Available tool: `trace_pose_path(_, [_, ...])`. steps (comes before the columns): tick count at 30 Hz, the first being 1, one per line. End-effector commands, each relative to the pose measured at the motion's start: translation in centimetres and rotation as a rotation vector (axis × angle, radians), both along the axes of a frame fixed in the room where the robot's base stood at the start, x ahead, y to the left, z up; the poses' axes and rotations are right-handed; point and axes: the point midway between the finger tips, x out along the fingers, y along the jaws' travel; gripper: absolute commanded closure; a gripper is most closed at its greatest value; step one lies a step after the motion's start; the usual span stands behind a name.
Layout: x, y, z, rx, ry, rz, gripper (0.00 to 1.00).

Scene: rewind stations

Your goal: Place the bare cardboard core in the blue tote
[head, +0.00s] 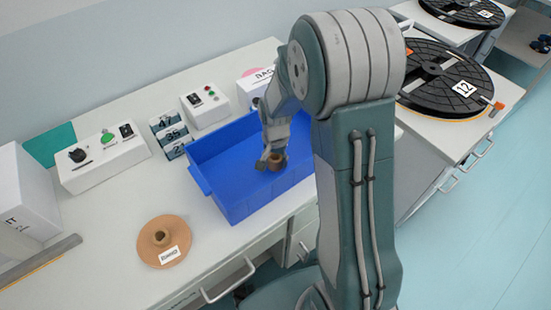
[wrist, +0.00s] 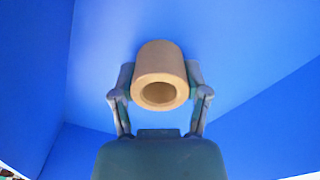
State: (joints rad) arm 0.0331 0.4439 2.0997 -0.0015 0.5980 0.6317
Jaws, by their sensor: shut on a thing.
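The bare cardboard core (wrist: 160,68) is a short tan tube with an open end facing the wrist camera. My gripper (wrist: 160,85) is shut on it, with one finger on each side. In the head view the brown core (head: 276,161) shows at my gripper (head: 268,160), inside the outline of the blue tote (head: 204,181). Blue walls fill the wrist view around the core. I cannot tell whether the core touches the tote floor. My arm hides the tote's right end in the head view.
A tan flanged disc with a hub and label (head: 163,241) lies on the bench left of the tote. Control boxes (head: 103,158) and small numbered holders (head: 168,134) stand behind. Black reels (head: 447,80) lie on the right-hand counter. Bare bench shows around the disc.

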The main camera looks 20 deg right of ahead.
Motion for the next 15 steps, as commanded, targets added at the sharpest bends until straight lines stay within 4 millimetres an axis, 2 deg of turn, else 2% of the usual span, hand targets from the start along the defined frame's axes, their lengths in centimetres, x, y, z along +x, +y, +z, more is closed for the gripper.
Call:
trace_pose_path(3, [-0.01,0.01,-0.2,0.0,0.001,0.0,0.69])
trace_pose_path(4, [0.01,0.01,-0.18,0.0,0.0,0.0,0.31])
trace_pose_path(6, [0.0,0.01,-0.16,0.0,0.0,0.0,0.05])
trace_pose_path(15, [-0.01,0.01,-0.15,0.0,0.0,0.0,0.05])
